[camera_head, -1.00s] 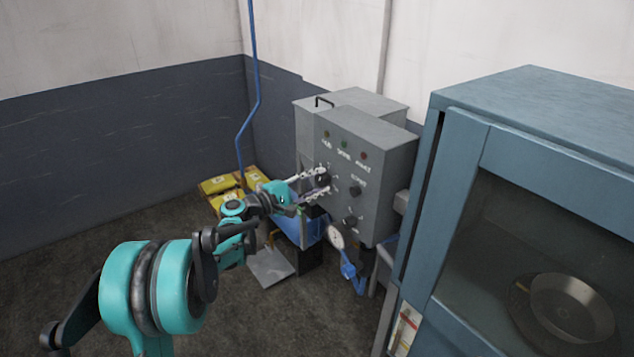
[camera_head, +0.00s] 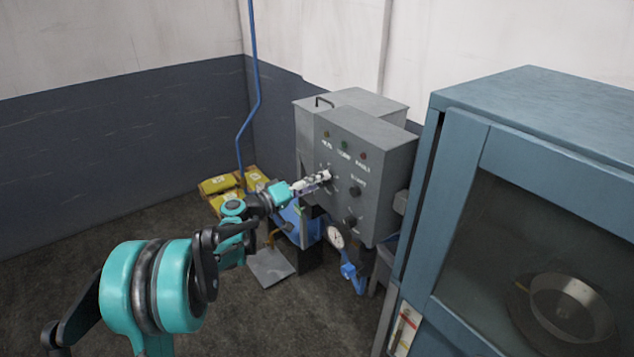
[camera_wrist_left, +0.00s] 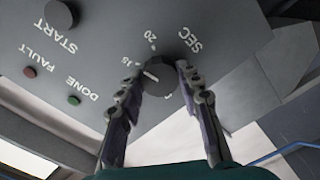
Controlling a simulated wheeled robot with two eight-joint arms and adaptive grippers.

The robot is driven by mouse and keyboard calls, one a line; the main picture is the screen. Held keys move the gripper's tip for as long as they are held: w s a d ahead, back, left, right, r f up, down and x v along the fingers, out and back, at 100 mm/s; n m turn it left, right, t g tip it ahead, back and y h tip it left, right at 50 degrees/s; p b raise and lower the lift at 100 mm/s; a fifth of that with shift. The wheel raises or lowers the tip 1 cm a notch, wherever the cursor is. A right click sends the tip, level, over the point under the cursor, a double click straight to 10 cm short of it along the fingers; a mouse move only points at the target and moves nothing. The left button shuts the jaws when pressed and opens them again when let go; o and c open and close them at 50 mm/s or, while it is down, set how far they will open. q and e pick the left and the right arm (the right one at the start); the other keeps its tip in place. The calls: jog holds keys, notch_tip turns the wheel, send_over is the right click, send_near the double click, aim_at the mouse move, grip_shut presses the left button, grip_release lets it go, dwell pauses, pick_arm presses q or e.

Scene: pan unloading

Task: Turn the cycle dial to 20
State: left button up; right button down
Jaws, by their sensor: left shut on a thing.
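The cycle dial (camera_wrist_left: 167,84) is a dark round knob on the face of a grey control box (camera_head: 370,150). In the left wrist view its white pointer line lies near the mark that looks like 15, with the 20 mark (camera_wrist_left: 152,46) and "SEC" further around. My left gripper (camera_head: 326,177) is at the box face; in the left wrist view its fingers (camera_wrist_left: 160,85) are shut on the dial, one on each side. In the head view the fingers mostly hide the dial. My right gripper is not in view.
A dark START button (camera_head: 355,188) and another dark knob (camera_head: 350,221) are on the box face. A gauge (camera_head: 335,237) and blue pipework are below. A large blue cabinet (camera_head: 465,150) with a round pan (camera_head: 572,308) stands at the right.

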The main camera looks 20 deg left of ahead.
pick_arm(q)
jog(key=shift+m, duration=3.9)
jog(key=o, duration=1.2)
jog(key=shift+c, duration=0.2)
jog(key=v, duration=1.2)
